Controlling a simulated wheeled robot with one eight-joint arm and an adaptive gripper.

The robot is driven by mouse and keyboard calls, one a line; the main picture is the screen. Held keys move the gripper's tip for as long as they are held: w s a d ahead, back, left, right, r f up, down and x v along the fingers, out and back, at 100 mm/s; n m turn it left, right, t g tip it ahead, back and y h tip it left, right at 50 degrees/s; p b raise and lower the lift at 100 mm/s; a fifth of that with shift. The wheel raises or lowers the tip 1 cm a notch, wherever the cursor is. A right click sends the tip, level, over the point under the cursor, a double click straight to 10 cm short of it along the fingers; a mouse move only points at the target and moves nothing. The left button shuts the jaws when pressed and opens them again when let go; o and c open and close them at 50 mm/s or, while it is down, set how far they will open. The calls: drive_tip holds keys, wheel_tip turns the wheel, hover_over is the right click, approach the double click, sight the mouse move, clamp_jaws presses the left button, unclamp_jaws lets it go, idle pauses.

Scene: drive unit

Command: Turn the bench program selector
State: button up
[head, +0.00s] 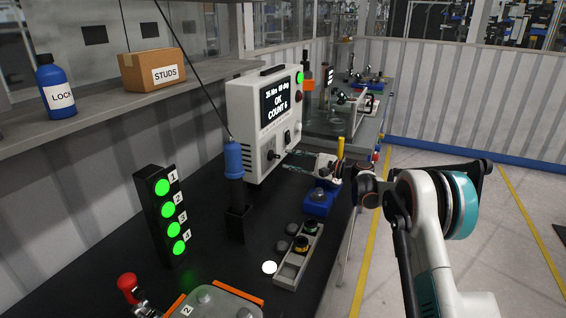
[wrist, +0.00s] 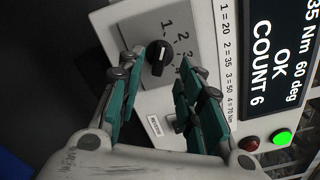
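The program selector is a black round knob (wrist: 158,58) with a white mark, on a pale panel with the numbers 1 to 4 around it. The mark points up in the wrist view, toward the 1 and 2 side; I cannot tell exactly which number. In the head view the knob (head: 271,155) is low on the front of the white controller box (head: 246,117). My gripper (head: 285,161) is in front of the box, fingers toward the panel. In the wrist view my gripper (wrist: 156,75) is open and empty, its teal fingertips apart on either side of the knob. Contact is not visible.
A toggle switch (wrist: 181,124) is close to the right finger. The display (wrist: 275,50) reads OK, COUNT 6. A blue tool (head: 233,160) hangs left of the box. A grey tray (head: 298,258) and a blue block (head: 319,203) sit on the bench below my gripper.

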sight(278, 157)
drive_tip(key=shift+b+x, duration=0.4)
drive_tip(key=shift+x, duration=1.65)
clamp_jaws()
